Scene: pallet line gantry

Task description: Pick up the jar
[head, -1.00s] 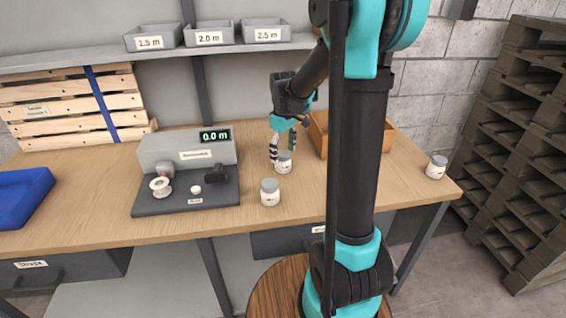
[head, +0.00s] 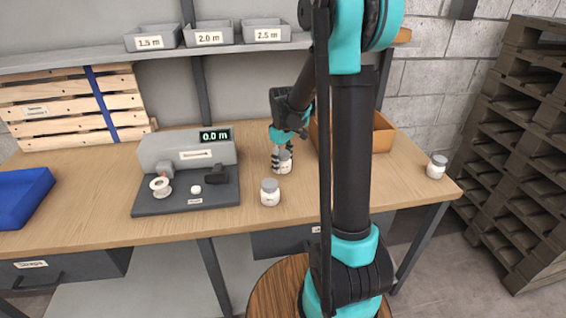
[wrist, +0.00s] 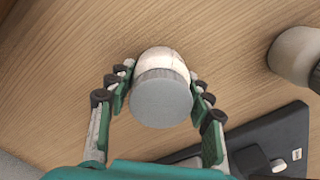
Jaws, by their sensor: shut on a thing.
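A small white jar with a grey lid (head: 285,163) stands on the wooden workbench. My gripper (head: 281,157) comes down on it from above, with its fingers on either side. In the wrist view the jar (wrist: 160,90) sits between the two fingers of my gripper (wrist: 158,95), which are shut on it. Whether its base touches the bench is hard to tell. A second similar jar (head: 270,193) stands nearer the front, and also shows at the right of the wrist view (wrist: 298,55). A third jar (head: 437,167) stands at the bench's right end.
A grey measuring machine (head: 187,170) with a spool stands left of the jars. A blue tray (head: 22,197) lies at far left. The bench (head: 100,215) is clear toward its front edge.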

